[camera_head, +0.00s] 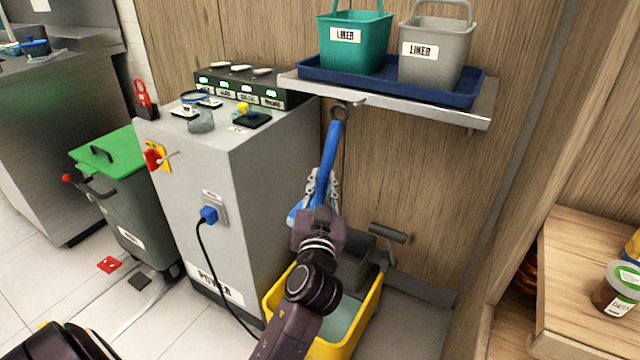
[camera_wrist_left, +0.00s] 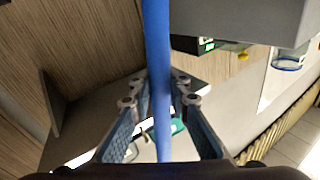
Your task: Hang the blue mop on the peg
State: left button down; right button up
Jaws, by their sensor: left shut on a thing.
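The blue mop (camera_head: 329,150) is held with its handle slanting upward, and a ring at its top is just below the front edge of the shelf. A small peg (camera_head: 358,102) sticks out under the shelf edge, close to the ring; I cannot tell whether they touch. My left gripper (camera_head: 321,188) is shut on the blue handle, below the ring. In the left wrist view the handle (camera_wrist_left: 157,60) runs between both fingers of the gripper (camera_wrist_left: 160,98). The mop's lower end is hidden behind my arm. My right gripper is not in view.
The shelf (camera_head: 400,106) carries a blue tray (camera_head: 385,91) with a teal bucket (camera_head: 354,45) and a grey bucket (camera_head: 433,60). A grey machine cabinet (camera_head: 260,180) stands left of the mop. A yellow mop bucket (camera_head: 365,325) is on the floor below. A wooden counter (camera_head: 575,255) is at right.

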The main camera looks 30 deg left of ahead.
pick_arm(q)
jog(key=shift+w, duration=0.6)
jog(key=shift+w+a+f, duration=0.1)
jog(key=shift+w, duration=0.9)
jog(key=w+f+b, duration=0.1)
jog(key=w+b, duration=0.1)
jog(key=w, duration=0.4)
jog(key=shift+w+a+b, duration=0.2)
jog(key=shift+w+b, duration=0.1)
jog(key=shift+b, duration=0.1)
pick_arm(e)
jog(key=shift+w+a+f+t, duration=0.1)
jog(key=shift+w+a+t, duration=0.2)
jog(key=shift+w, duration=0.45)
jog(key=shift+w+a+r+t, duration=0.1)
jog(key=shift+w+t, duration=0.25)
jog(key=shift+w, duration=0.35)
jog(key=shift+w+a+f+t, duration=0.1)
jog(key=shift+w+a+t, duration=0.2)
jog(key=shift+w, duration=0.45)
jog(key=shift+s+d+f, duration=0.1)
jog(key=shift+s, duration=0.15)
